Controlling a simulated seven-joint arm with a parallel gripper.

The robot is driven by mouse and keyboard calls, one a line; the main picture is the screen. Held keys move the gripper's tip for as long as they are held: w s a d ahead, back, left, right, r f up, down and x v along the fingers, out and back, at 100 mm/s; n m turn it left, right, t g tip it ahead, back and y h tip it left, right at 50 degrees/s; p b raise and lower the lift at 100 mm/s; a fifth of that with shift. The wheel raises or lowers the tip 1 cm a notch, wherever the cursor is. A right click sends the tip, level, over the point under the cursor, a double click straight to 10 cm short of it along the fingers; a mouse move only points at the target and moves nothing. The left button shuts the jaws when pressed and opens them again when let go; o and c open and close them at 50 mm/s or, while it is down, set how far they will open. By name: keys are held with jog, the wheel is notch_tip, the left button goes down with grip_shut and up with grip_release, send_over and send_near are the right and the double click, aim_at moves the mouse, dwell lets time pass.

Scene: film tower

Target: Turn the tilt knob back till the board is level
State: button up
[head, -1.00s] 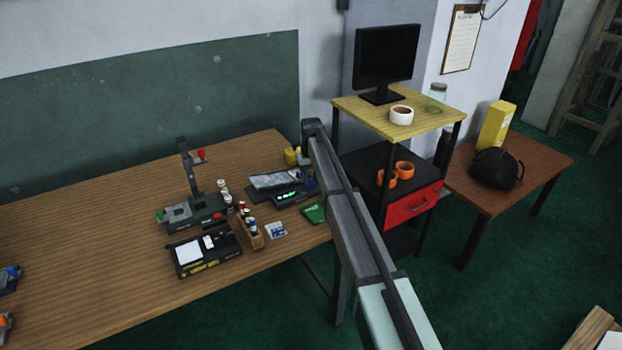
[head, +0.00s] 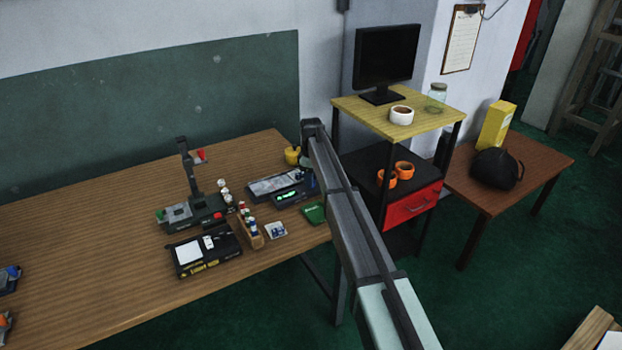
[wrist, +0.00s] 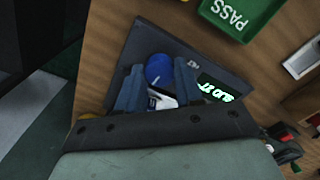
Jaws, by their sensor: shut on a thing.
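In the wrist view the round blue knob (wrist: 158,68) sits on a dark grey device (wrist: 140,48). My gripper (wrist: 157,75) has its two blue-grey fingers on either side of the knob, shut on it. A small white and blue piece (wrist: 161,98) shows between the fingers, and I cannot tell what it is. A display (wrist: 216,88) with glowing green characters is to the right. In the head view the grey board (head: 272,184) lies on the device beside the lit display (head: 287,195) and looks nearly flat. My arm hides part of the device's right end there.
A green PASS tray (wrist: 240,14) lies close to the device, also in the head view (head: 314,212). A yellow pot (head: 292,156) stands behind. A bottle rack (head: 250,228), a black light box (head: 204,250) and a film stand (head: 190,212) are left.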

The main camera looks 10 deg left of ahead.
jog(key=shift+n, duration=0.7)
jog(key=o, duration=1)
jog(key=shift+o, duration=0.2)
notch_tip(320, 180, up, 14)
jog(key=shift+d+f, duration=0.1)
jog(key=shift+f, duration=0.05)
